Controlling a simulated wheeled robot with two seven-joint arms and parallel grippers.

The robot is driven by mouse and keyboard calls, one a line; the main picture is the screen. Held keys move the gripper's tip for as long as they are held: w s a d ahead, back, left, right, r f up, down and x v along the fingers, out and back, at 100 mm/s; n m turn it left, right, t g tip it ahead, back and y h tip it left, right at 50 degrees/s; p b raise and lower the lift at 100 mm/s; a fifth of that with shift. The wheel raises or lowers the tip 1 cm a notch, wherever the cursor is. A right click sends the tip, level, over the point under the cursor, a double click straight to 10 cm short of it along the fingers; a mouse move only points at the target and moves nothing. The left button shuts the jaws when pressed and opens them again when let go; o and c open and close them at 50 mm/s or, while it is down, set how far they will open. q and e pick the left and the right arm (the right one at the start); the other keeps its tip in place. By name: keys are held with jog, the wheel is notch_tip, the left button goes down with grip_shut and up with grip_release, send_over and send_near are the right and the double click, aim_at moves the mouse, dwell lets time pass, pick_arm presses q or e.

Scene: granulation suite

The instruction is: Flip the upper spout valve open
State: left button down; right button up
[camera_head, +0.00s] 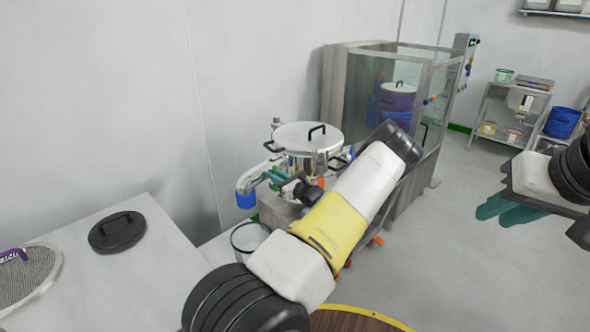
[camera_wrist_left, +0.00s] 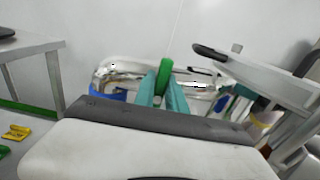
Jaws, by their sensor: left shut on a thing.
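The steel vessel with a domed lid (camera_head: 300,136) stands in the middle of the head view. Its curved steel spout (camera_head: 248,180) ends in a blue collar (camera_head: 246,200), which also shows in the left wrist view (camera_wrist_left: 108,95). My left gripper (camera_head: 272,177) is at the spout, its teal fingers partly hidden by my wrist. In the left wrist view a green valve handle (camera_wrist_left: 165,70) stands upright between the fingertips of my left gripper (camera_wrist_left: 165,88), and the gripper is shut on it. My right gripper (camera_head: 505,212) is away at the right, over the floor; its finger gap is unclear.
A bucket (camera_head: 249,238) stands below the spout. A bench (camera_head: 150,270) at the left holds a round black lid (camera_head: 117,231) and a sieve (camera_head: 28,275). A glazed steel enclosure (camera_head: 360,90) is behind the vessel.

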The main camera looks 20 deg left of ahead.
pick_arm(q)
jog(key=shift+n, duration=0.3)
jog(key=n, duration=0.3)
jog(key=shift+s+a+f+n, duration=0.1)
jog(key=shift+s+f+n, duration=0.05)
jog(key=shift+s+n, duration=0.2)
jog(key=n, duration=0.4)
jog(key=f+n, duration=0.1)
jog(key=n, duration=0.3)
jog(key=s+n, duration=0.1)
jog(key=n, duration=0.4)
jog(key=shift+a+f, duration=0.2)
jog(key=shift+f, duration=0.05)
jog(key=shift+w+n, duration=0.1)
jog(key=shift+n, duration=0.15)
jog(key=c, duration=1.4)
grip_release()
